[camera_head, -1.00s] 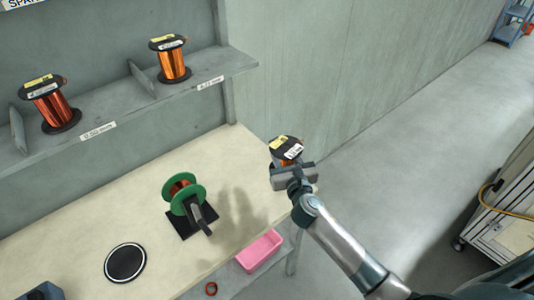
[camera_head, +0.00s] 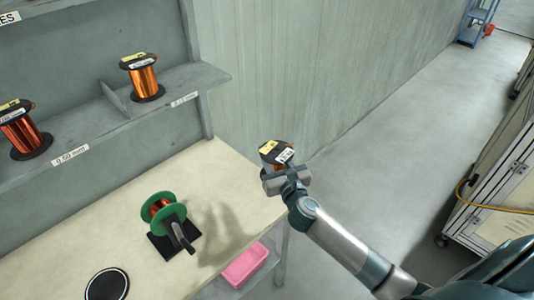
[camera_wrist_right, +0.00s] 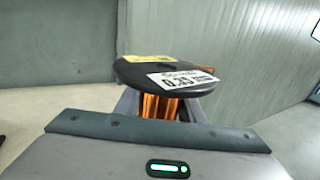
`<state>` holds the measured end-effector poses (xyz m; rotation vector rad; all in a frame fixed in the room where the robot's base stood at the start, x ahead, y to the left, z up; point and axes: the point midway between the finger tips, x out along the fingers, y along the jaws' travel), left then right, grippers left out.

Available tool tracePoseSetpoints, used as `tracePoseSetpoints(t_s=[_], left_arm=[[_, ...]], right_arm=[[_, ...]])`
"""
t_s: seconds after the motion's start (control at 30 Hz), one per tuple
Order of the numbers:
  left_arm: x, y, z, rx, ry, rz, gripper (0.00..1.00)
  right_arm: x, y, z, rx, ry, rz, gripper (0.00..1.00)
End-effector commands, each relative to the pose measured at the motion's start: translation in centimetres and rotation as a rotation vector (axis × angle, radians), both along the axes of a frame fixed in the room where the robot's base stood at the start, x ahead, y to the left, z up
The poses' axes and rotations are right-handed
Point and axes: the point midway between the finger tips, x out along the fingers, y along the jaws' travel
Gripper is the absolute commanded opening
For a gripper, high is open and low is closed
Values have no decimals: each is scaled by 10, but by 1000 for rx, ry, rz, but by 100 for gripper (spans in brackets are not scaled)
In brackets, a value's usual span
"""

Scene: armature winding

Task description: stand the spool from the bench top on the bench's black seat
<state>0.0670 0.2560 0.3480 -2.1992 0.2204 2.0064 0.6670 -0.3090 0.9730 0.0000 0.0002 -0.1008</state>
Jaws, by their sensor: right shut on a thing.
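My right gripper (camera_head: 286,178) is shut on a copper-wire spool (camera_head: 275,153) with black flanges and yellow and white labels. It holds the spool upright in the air by the right end of the bench top (camera_head: 215,165). In the right wrist view the spool's black top flange (camera_wrist_right: 165,74) and copper winding show; its lower part is hidden by the gripper. The black round seat (camera_head: 107,284) lies at the bench's lower left, bare and cut by the picture's bottom edge. It is well apart from the spool. My left gripper is not in view.
A green reel on a black stand (camera_head: 164,216) is on the bench between seat and held spool. Two copper spools (camera_head: 143,77) (camera_head: 22,130) stand on the shelf (camera_head: 185,88) above. A pink bin (camera_head: 244,265) sits below the bench top. A cabinet (camera_head: 495,200) stands at right.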

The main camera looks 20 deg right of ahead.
Motion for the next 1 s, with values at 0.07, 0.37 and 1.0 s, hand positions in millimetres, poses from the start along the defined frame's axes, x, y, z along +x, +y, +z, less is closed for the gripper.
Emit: tracePoseSetpoints(t_s=[0.07,0.37,1.0], left_arm=[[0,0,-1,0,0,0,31],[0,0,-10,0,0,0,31],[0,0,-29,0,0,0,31]], right_arm=[[-3,3,0,-1,-1,3,7],[-60,45,0,-11,0,48,7],[-210,105,50,1,-2,101,7]])
